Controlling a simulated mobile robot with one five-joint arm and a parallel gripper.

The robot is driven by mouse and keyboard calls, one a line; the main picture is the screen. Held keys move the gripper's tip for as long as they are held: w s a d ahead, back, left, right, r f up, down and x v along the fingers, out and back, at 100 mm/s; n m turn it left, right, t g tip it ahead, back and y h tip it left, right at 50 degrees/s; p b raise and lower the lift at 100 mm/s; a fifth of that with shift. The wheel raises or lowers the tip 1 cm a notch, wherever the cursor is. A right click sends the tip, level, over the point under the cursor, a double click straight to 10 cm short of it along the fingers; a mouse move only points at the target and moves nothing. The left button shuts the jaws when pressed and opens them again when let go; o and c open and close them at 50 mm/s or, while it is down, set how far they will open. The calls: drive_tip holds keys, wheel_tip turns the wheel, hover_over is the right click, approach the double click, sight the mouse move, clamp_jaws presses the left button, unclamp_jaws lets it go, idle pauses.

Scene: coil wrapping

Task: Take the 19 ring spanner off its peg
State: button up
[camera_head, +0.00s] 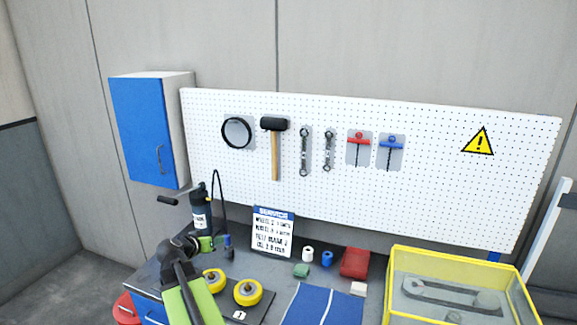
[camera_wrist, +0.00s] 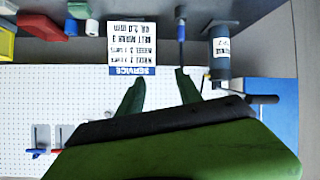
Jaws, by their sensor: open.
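Two ring spanners hang side by side on the white pegboard, a left one (camera_head: 305,151) and a right one (camera_head: 328,150). Both hang upright on grey backings; size marks are too small to read, so I cannot tell which is the 19. My gripper (camera_wrist: 160,78) is open and empty in the wrist view, its two dark green fingers spread apart. That view is upside down, and the spanners do not show in it. In the head view my arm is low at the left over the bench, well away from the spanners.
A hammer (camera_head: 275,150) hangs left of the spanners, and red (camera_head: 358,141) and blue (camera_head: 391,144) T-handle tools hang right. Below stand a service sign (camera_head: 273,232), a dark bottle (camera_head: 201,216) and a yellow-rimmed bin (camera_head: 440,255). A blue cabinet (camera_head: 143,130) is at left.

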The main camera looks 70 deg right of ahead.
drive_tip(key=s+d+r+m+h+p, duration=0.3)
drive_tip(key=s+d+r, duration=0.5)
drive_tip(key=d+r, duration=0.3)
drive_tip(key=h+p, duration=0.3)
approach(304, 156)
drive_tip(key=shift+m+g, duration=0.4)
drive_tip(key=d, duration=0.5)
drive_tip(key=w+d, duration=0.1)
drive_tip(key=d, duration=0.2)
drive_tip(key=shift+d, duration=0.3)
clamp_jaws()
